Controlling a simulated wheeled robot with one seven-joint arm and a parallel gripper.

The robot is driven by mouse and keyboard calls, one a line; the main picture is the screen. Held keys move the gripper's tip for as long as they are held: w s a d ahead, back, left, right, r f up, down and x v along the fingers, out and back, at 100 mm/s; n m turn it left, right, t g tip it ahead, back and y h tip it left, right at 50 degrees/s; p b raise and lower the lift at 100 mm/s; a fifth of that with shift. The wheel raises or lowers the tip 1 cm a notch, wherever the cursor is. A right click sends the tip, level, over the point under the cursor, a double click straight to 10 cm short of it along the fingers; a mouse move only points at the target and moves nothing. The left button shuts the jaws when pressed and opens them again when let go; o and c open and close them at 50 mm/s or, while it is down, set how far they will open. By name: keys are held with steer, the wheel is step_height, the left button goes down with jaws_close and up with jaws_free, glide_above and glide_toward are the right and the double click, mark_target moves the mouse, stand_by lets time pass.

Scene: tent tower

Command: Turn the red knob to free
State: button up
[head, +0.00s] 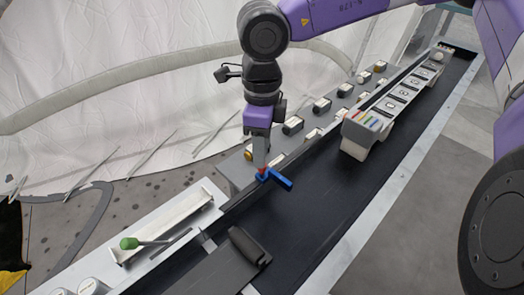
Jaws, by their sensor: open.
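My gripper (262,166) points down at the edge between the grey side panel and the dark belt. A small red patch, probably the red knob (261,176), shows right at its fingertips. The fingers cover most of it, so I cannot tell its setting or whether they touch it. A blue angled piece (281,181) sticks out from just beside the red patch towards the belt. The gap between the fingers is too small to see in this view.
A dark belt (318,200) runs from lower left to upper right. A grey block with coloured stripes (368,120) stands on it. Several boxy fittings line the side panel.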

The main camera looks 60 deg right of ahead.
step_height(320, 180, up, 4)
steer(key=shift+r+p, duration=0.1)
steer(key=shift+p, duration=0.6)
